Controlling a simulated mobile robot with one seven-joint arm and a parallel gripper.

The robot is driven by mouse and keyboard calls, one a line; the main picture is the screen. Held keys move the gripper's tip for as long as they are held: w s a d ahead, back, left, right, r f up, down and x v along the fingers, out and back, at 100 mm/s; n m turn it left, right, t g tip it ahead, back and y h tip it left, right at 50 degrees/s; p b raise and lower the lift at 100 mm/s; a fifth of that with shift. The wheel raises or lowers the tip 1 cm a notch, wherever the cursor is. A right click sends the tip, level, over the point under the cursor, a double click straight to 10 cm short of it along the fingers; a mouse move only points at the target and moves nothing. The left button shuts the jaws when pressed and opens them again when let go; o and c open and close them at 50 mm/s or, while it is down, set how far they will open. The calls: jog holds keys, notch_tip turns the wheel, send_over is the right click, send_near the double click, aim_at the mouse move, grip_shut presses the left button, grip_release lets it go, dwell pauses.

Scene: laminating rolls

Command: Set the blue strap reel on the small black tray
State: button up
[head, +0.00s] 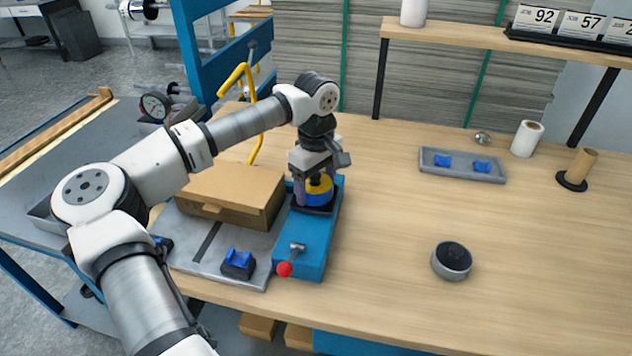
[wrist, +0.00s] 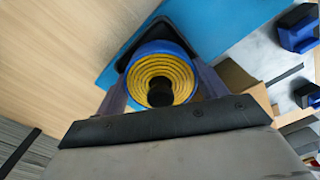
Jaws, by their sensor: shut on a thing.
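The blue strap reel (head: 320,198), with a yellow ringed face and dark centre, is between the fingers of my gripper (head: 316,188). In the wrist view the reel (wrist: 160,72) shows its face toward the camera, with a finger of my gripper (wrist: 162,85) on each side. The small black tray (head: 311,210) is directly under the reel, on the blue bench fixture; a corner of the tray (wrist: 125,59) shows in the wrist view. The reel looks level and very low over the tray; I cannot tell whether it touches. My gripper hides part of the reel.
A cardboard box (head: 228,193) is close left of my gripper. A red-knobbed lever (head: 285,268) stands on the fixture's near end. A round grey-black dish (head: 451,261) and a grey tray (head: 462,166) with blue pieces are to the right. The table between is clear.

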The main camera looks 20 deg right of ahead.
jog(key=shift+f, duration=0.35)
jog(key=shift+r, duration=0.2)
jog(key=shift+r, duration=0.55)
jog(key=shift+r, duration=0.15)
jog(key=shift+f+b, duration=0.45)
jog(key=shift+f, duration=0.45)
dwell(0.8)
jog(key=o, duration=0.8)
jog(key=shift+o, duration=0.2)
jog(key=shift+r, duration=0.15)
